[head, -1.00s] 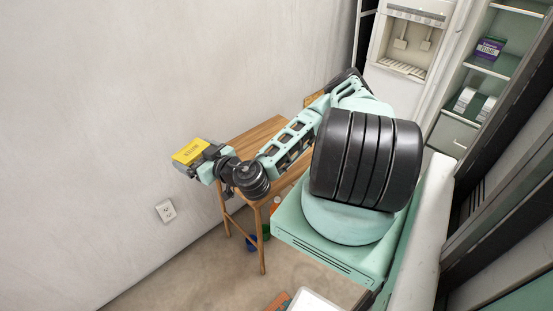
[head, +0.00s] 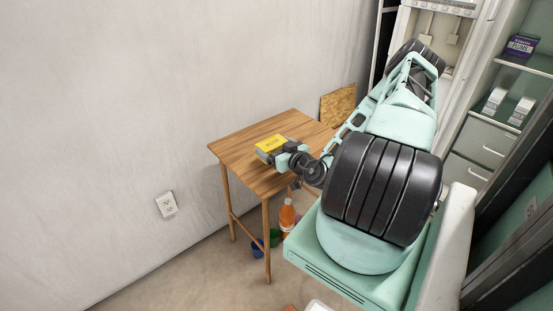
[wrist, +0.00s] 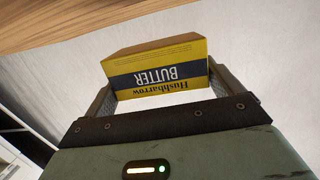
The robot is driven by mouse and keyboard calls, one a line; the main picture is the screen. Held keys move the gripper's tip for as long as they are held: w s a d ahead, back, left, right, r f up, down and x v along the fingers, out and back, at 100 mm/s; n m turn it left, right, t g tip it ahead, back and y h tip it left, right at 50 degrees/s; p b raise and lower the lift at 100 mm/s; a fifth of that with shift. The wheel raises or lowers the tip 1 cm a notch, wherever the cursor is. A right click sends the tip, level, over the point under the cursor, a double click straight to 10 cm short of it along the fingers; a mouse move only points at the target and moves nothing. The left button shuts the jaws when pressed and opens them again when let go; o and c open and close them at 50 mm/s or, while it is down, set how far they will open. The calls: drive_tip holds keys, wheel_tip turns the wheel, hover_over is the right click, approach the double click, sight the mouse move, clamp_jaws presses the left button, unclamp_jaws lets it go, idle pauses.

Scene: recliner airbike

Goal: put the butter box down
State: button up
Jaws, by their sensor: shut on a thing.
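The butter box (head: 270,143) is yellow with a dark band and the word BUTTER. My gripper (head: 277,149) is shut on it. In the head view the box appears over the wooden table (head: 236,152); I cannot tell whether it touches the tabletop. In the wrist view the butter box (wrist: 158,68) sits between the two fingers of my gripper (wrist: 160,92), its label upside down. A strip of wood (wrist: 60,25) shows at the top left of that view.
An orange bottle (head: 287,217) and blue and green items stand on the floor by the table. A brown board (head: 338,105) leans at the wall behind it. The tabletop around the box looks bare. Shelves (head: 520,60) stand at the right.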

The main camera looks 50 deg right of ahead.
drive_tip(key=shift+f+b, duration=0.3)
drive_tip(key=shift+f, duration=2)
drive_tip(key=shift+f, duration=0.1)
drive_tip(key=o, duration=0.8)
drive_tip(key=shift+o, duration=0.2)
